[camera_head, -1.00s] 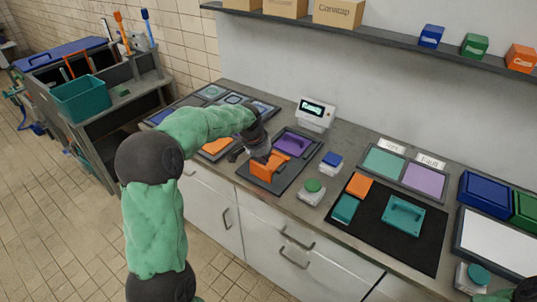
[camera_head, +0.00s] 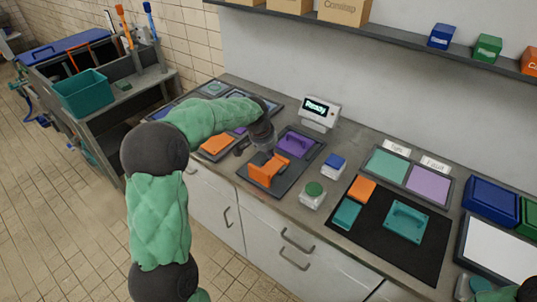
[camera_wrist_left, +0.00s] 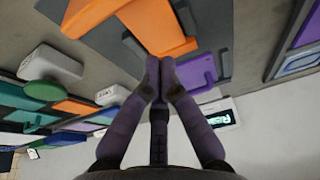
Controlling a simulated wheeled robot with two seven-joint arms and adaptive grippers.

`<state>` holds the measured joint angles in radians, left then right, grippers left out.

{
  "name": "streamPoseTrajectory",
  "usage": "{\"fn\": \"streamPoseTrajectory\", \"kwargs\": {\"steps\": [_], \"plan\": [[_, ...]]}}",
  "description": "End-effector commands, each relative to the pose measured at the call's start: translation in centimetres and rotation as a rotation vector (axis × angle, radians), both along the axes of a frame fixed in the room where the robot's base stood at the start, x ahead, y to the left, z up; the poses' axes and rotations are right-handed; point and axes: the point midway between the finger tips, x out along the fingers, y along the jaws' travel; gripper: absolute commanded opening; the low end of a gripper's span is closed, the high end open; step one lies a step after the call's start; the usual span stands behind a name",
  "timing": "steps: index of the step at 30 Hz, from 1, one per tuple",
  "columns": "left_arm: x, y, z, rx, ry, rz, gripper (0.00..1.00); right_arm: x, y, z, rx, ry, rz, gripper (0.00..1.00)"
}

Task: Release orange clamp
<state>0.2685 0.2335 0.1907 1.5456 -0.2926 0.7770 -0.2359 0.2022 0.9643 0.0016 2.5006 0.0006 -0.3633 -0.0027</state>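The orange clamp (camera_head: 267,170) stands on a dark grey tray (camera_head: 288,186) on the counter, beside a purple handled piece (camera_head: 296,143). It also shows at the top of the left wrist view as a large orange body (camera_wrist_left: 160,27).
A display box (camera_head: 319,113) reading "Ready" stands behind the tray. A green button (camera_head: 314,189) and a blue button (camera_head: 333,162) are to its right. A black mat (camera_head: 390,253) farther right holds orange and teal pieces. A shelf with boxes runs above.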

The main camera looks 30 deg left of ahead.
Motion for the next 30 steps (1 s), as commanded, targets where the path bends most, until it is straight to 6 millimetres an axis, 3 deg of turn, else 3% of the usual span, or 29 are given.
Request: {"fn": "streamPoseTrajectory", "kwargs": {"steps": [1, 3, 12, 30], "plan": [[-0.4, 0.1, 1.8, 0.001, -0.006, 0.002, 0.00, -0.1, 0.0, 0.8, 0.001, 0.003, 0.001, 0.40], [-0.9, 0.2, 3.2, 0.001, -0.005, 0.002, 0.00, -0.2, 0.0, 1.3, 0.001, 0.004, 0.001, 0.40], [-2.3, 0.2, 7.0, 0.001, -0.002, 0.000, 0.00, -0.1, 0.0, 2.5, 0.001, 0.004, 0.000, 0.40], [-2.6, 0.3, 7.7, 0.001, -0.002, 0.000, 0.00, -0.2, 0.0, 2.6, 0.001, 0.004, 0.001, 0.40]]}}
